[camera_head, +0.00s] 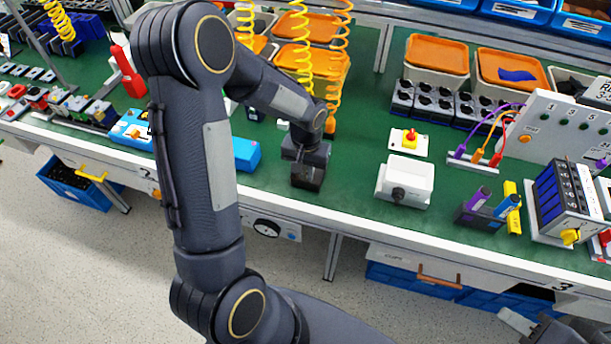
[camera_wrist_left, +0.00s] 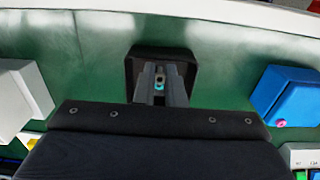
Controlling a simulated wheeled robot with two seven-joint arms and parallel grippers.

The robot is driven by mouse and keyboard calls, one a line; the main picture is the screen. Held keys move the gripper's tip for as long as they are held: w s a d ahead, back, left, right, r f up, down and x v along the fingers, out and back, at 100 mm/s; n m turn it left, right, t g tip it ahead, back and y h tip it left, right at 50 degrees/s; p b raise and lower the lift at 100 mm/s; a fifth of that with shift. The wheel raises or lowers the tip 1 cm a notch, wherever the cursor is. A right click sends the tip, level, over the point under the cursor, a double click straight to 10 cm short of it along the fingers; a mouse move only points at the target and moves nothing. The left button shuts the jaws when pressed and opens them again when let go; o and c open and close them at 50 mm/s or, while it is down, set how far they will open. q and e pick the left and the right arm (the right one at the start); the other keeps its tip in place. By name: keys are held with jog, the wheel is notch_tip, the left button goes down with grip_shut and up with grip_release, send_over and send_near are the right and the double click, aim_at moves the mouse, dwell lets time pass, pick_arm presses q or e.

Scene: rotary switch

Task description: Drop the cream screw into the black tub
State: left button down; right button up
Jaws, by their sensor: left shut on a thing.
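My left gripper (camera_head: 307,152) is over the black tub (camera_head: 306,182) near the front edge of the green bench. In the left wrist view, its fingers (camera_wrist_left: 159,84) point into the tub's opening (camera_wrist_left: 136,58). They are shut on a small pale thing that looks like the cream screw (camera_wrist_left: 159,72), with a teal spot beside it. The screw is mostly hidden by the fingers, and in the head view it does not show. My right gripper (camera_head: 520,324) shows only partly at the bottom right, away from the bench objects; its opening is unclear.
A blue box (camera_head: 246,154) stands left of the tub, and a white box with a black knob (camera_head: 405,182) stands to its right. A yellow-and-red button unit (camera_head: 409,141) lies behind that box. Yellow coiled hoses (camera_head: 302,60) hang behind the gripper. Green bench around the tub is clear.

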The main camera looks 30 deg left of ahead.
aim_at(306, 174)
pick_arm(q)
jog(key=shift+f, duration=1.3)
jog(key=shift+s, duration=0.1)
jog(key=shift+f, duration=0.2)
jog(key=c, duration=1.5)
grip_release()
jog(key=shift+r, duration=0.1)
notch_tip(306, 174, up, 12)
jog(key=s+d+r+t+h, duration=0.1)
jog(key=s+d+r+t, duration=0.1)
jog(key=s, duration=0.4)
jog(key=s+d+r+t+h, duration=0.1)
jog(key=s+d+r, duration=0.1)
jog(key=s, duration=0.4)
jog(key=s+d+r+m+t+h, duration=0.1)
jog(key=s+d+r+t, duration=0.1)
jog(key=s+r, duration=0.2)
jog(key=shift+s+d+r+t+h, duration=0.1)
jog(key=shift+s+d+t+h, duration=0.1)
jog(key=shift+s, duration=0.6)
jog(key=shift+s+d+r+t+h, duration=0.1)
jog(key=shift+s+h, duration=0.1)
jog(key=shift+s, duration=0.55)
